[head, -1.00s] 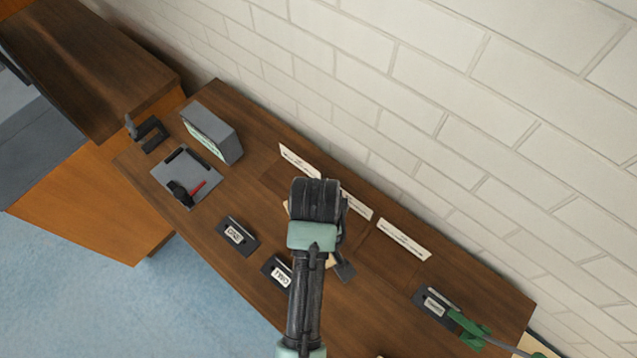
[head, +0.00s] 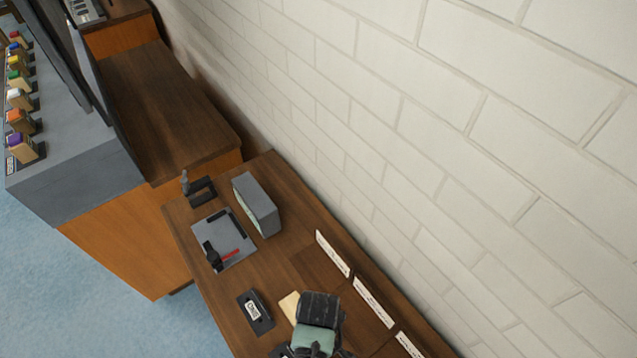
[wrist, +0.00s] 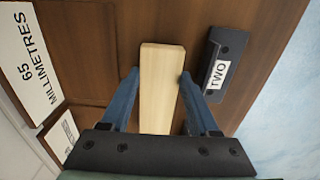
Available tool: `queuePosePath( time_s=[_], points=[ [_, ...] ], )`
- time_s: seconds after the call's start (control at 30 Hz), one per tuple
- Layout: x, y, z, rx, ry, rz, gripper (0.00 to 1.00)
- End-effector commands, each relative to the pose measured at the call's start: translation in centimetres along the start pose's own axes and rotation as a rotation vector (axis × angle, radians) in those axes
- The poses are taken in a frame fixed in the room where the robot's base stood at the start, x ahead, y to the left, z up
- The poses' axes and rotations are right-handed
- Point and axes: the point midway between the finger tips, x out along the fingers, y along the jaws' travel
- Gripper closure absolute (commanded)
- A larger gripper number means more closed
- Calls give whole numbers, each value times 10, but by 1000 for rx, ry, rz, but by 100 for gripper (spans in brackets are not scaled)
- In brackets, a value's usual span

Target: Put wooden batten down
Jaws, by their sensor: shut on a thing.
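The wooden batten (wrist: 162,88) is a pale, straight piece of wood. In the wrist view it lies lengthwise between the blue fingers of my gripper (wrist: 158,84), which is shut on it. In the head view a pale end of the batten (head: 288,306) sticks out left of my dark gripper (head: 318,312) over the brown bench (head: 285,208). The wrist and fingers hide the rest there. I cannot tell whether the batten touches the bench top.
A dark block marked TWO (wrist: 217,70) sits close right of the batten in the wrist view. A "65 MILLIMETRES" sign (wrist: 28,60) is at left. Further along the bench are a grey tray (head: 236,246) and a grey box (head: 258,203). A brick wall borders the bench.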

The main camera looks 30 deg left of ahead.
Motion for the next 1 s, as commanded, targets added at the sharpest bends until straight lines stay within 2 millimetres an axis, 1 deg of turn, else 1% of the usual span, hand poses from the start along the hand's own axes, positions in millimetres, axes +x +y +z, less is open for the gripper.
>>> queuePosePath(
  time_s=[0.27,0.4,0.43,0.57,0.87,1.0],
  points=[
    [1,0,0,0,1,1,99],
    [6,1,0,1,1,1,99],
    [5,0,0,1,1,1,33],
    [4,0,0,1,1,1,9],
    [3,0,0,1,1,1,8],
    [-7,1,-1,1,2,3,8]
  ],
)
